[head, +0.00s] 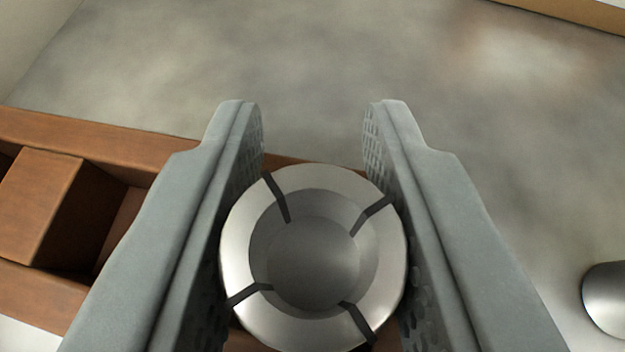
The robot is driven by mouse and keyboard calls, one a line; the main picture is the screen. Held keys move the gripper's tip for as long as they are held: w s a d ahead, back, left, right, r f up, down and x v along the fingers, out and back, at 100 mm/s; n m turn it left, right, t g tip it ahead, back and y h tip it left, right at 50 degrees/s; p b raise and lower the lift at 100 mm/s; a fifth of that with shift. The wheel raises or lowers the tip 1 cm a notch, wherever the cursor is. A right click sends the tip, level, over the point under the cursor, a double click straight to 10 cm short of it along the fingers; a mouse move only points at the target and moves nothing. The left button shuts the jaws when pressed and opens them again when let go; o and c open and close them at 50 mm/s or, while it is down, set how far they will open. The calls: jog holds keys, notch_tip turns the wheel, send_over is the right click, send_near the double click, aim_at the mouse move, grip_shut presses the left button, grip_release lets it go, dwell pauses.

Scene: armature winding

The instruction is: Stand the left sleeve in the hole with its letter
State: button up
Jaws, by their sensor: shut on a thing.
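My gripper (312,125) has its two grey fingers on either side of a round silver metal piece (235,260), which looks like a sleeve seen end-on. The fingers are shut on it. Its top is a bright ring with several dark slots around a recessed darker centre. No letter shows on it. Below it is a brown wooden rack (90,137) with square openings, partly hidden by my fingers and the silver piece. I cannot tell whether the piece is clear of the rack or in it. No lettered hole is visible.
A brown block (40,205) sits in the rack at left. A shiny metal rounded object (608,298) is cut off at the right edge. A mottled grey surface (310,60) beyond the rack is clear. A tan edge (580,12) runs along the top right.

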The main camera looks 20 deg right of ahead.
jog(key=shift+f, duration=0.1)
jog(key=o, duration=1)
jog(key=shift+v, duration=0.8)
jog(key=v, duration=1)
jog(key=shift+s+r, duration=0.2)
